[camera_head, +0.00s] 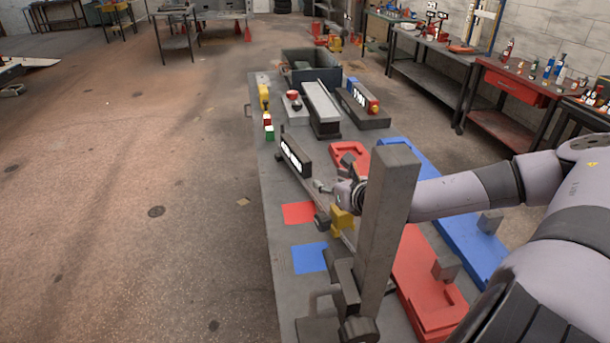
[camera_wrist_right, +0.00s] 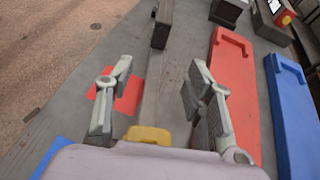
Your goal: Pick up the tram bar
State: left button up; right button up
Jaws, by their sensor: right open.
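I take the tram bar (camera_wrist_right: 150,95) to be the long pale grey bar lying lengthwise on the bench, with a yellow block (camera_head: 342,218) on its near part. A dark box with a lit white display (camera_head: 294,155) stands at its far end. The yellow block also shows in the right wrist view (camera_wrist_right: 150,135), low between the fingers. My right gripper (camera_head: 338,190) is open above the bar, its fingers (camera_wrist_right: 160,75) apart on either side with nothing between the tips. A tall grey post hides part of the bar's near end. My left gripper is not in view.
The upright grey post (camera_head: 387,220) stands close beside my right gripper. Red rails (camera_head: 425,270) and blue rails (camera_head: 465,235) lie on the right. A red patch (camera_head: 299,212) and a blue patch (camera_head: 309,258) mark the bench's left side. Floor left is open.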

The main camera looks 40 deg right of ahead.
jog(key=shift+w+d+f, duration=0.1)
jog(key=shift+w+f, duration=0.05)
jog(key=shift+w, duration=0.3)
jog(key=p, duration=0.2)
send_near(308, 171)
jog(key=x, duration=0.4)
jog(key=shift+w+f, duration=0.1)
jog(key=shift+w, duration=0.2)
jog(key=shift+x, duration=0.95)
jog(key=shift+p+x, duration=0.35)
jog(key=shift+x, duration=1.55)
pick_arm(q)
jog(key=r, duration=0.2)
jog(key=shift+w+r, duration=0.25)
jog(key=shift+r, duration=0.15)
pick_arm(e)
jog(key=shift+d, duration=0.1)
jog(key=shift+c, duration=0.3)
grip_shut()
